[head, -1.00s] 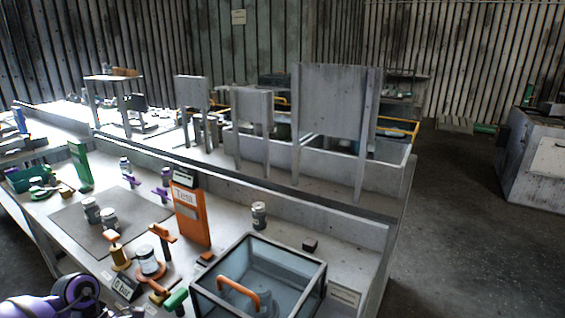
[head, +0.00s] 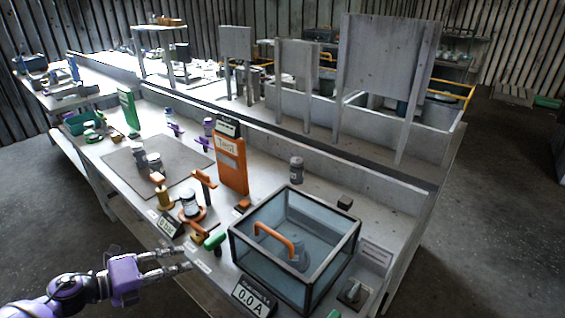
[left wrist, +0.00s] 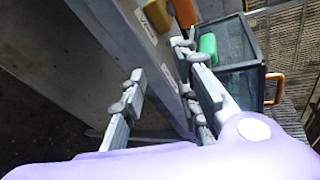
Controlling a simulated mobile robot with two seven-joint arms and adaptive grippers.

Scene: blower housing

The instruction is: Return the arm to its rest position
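My left arm, purple and dark, comes in at the lower left of the head view. Its left gripper (head: 182,262) is in front of the bench's near edge, close to the green-handled part (head: 215,240). The fingers are spread apart with nothing between them. In the left wrist view the left gripper (left wrist: 160,95) also shows its fingers wide apart, with the bench edge and floor beyond. My right gripper is in neither view.
The bench holds a glass-walled box (head: 330,262) with an orange handle, an orange Test stand (head: 231,165), a grey mat (head: 118,160) with jars, and a display reading 0.0 A (head: 252,298). Open floor (head: 500,240) lies to the right.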

